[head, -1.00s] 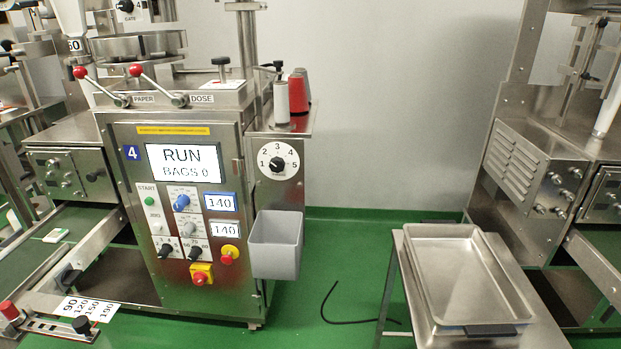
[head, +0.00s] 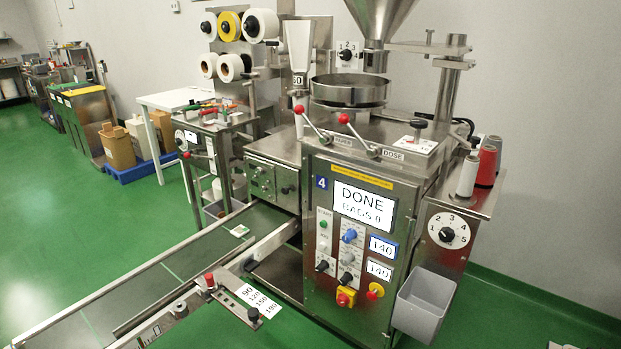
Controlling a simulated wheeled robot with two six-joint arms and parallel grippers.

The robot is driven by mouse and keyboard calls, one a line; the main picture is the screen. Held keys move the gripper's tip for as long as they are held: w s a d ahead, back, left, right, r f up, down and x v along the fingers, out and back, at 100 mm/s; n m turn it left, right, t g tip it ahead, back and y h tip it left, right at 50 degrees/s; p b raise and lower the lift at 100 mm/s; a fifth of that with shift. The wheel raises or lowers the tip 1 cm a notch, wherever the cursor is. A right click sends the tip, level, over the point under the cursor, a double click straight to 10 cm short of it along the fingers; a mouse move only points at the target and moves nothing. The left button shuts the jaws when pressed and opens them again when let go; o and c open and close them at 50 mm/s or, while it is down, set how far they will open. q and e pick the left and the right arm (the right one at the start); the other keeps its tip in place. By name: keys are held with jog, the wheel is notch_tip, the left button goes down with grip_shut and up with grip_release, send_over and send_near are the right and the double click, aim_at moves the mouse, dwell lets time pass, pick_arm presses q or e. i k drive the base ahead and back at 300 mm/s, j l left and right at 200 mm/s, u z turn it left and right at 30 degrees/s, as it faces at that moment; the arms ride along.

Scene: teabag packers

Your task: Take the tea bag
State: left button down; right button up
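A small flat white packet with a green mark, which looks like the tea bag (head: 239,231), lies on the dark green conveyor belt (head: 192,246) near the machine's outlet. It is small in the picture, so its details are hard to make out. The packing machine (head: 318,270), marked 4, stands right of the belt. Its screen (head: 364,205) reads DONE, BAGS 0. Neither of my grippers shows in the head view.
A metal rail with a red knob (head: 210,280) and a number plate (head: 258,300) runs along the belt's near side. A grey bin (head: 422,305) hangs on the machine's right side. Cardboard boxes (head: 117,147) stand at the back left. Green floor is open at the left.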

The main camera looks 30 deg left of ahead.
aim_at(239, 231)
jog(key=u, duration=1.15)
